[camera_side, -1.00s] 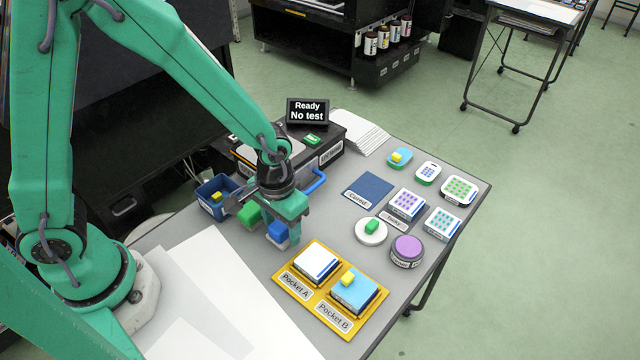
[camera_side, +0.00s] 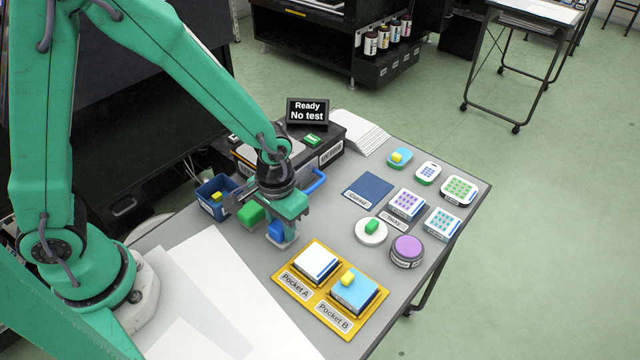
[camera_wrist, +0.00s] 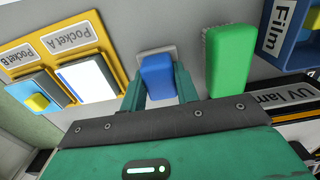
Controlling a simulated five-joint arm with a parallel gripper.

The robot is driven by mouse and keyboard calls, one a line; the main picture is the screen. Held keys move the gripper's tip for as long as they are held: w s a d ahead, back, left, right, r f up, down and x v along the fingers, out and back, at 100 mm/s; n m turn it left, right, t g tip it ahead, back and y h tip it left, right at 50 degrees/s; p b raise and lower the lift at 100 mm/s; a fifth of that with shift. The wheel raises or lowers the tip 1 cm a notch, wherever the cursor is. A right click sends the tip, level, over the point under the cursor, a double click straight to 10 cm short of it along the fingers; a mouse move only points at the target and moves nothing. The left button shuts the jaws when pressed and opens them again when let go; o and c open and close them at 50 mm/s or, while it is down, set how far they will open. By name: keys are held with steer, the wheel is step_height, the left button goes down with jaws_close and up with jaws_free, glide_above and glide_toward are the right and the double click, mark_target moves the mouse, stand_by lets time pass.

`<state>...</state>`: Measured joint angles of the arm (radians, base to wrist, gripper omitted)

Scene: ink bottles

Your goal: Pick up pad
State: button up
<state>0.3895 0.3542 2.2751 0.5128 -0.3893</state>
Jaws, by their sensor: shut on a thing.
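The pad looks like an upright blue block (camera_side: 276,230) on a flat grey base (camera_side: 283,243). My gripper (camera_side: 281,224) points down over it, shut on the blue block. In the wrist view, the blue block (camera_wrist: 157,76) is between my two green fingers (camera_wrist: 158,88), and its grey base (camera_wrist: 168,53) shows beyond it. The base appears to be on or very near the table; I cannot tell if there is a gap.
A green bristled block (camera_wrist: 226,58) stands close beside the pad. A blue Film bin (camera_side: 211,205) is to its left. A yellow tray (camera_side: 313,303) with Pocket A and Pocket B lies in front. White sheets (camera_side: 205,285) cover the near left table.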

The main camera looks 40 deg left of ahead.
mark_target(281, 224)
steer(key=shift+r, duration=1.1)
step_height(281, 224, up, 2)
steer(key=shift+s+d+r, duration=0.1)
steer(key=s+d+r, duration=0.6)
steer(key=s, duration=0.3)
steer(key=shift+d+r, duration=0.25)
steer(key=shift+d, duration=0.15)
steer(key=shift+s, duration=0.1)
steer(key=o, duration=0.4)
steer(key=c, duration=0.3)
steer(key=w+d, duration=0.4)
steer(key=w, duration=0.3)
steer(key=w+d, duration=0.5)
steer(key=w, duration=0.2)
steer(key=w+d, duration=0.5)
steer(key=w, duration=0.3)
steer(key=shift+w+d+f, duration=0.1)
steer(key=shift+f, duration=0.3)
